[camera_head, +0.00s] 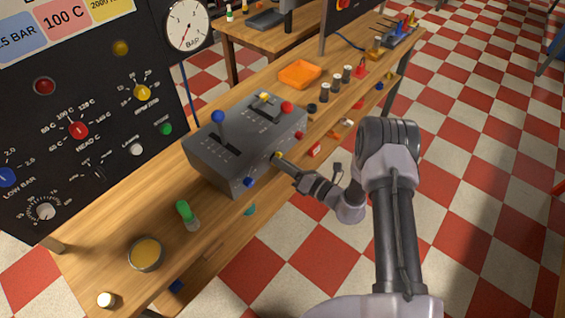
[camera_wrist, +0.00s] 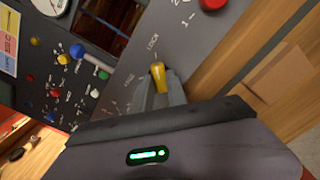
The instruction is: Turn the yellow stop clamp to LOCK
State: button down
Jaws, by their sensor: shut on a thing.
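The yellow stop clamp (camera_wrist: 158,74) shows in the wrist view as a small lever on a grey panel face. The word LOCK is printed just beyond its tip; other lettering to its left is too small to read surely. My gripper (camera_wrist: 160,90) is shut on the yellow stop clamp, a finger on each side of it. In the head view my gripper (camera_head: 280,160) reaches the front face of the grey control box (camera_head: 232,180), where a bit of the yellow clamp (camera_head: 277,155) shows. The clamp's base is hidden by the fingers.
The box carries blue (camera_head: 217,116) and red (camera_head: 287,106) knobbed levers on top. A green-capped bottle (camera_head: 186,212) and a round yellow-filled dish (camera_head: 146,253) stand on the bench to the left. An orange tray (camera_head: 300,73) lies behind the box.

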jog(key=shift+m, duration=0.3)
dwell(0.4)
jog(key=c, duration=1.3)
grip_release()
jog(key=p+v, duration=0.3)
jog(key=v, duration=1.4)
jog(key=shift+s+d+f, duration=0.1)
jog(key=shift+s+d, duration=0.05)
jog(key=shift+s, duration=0.05)
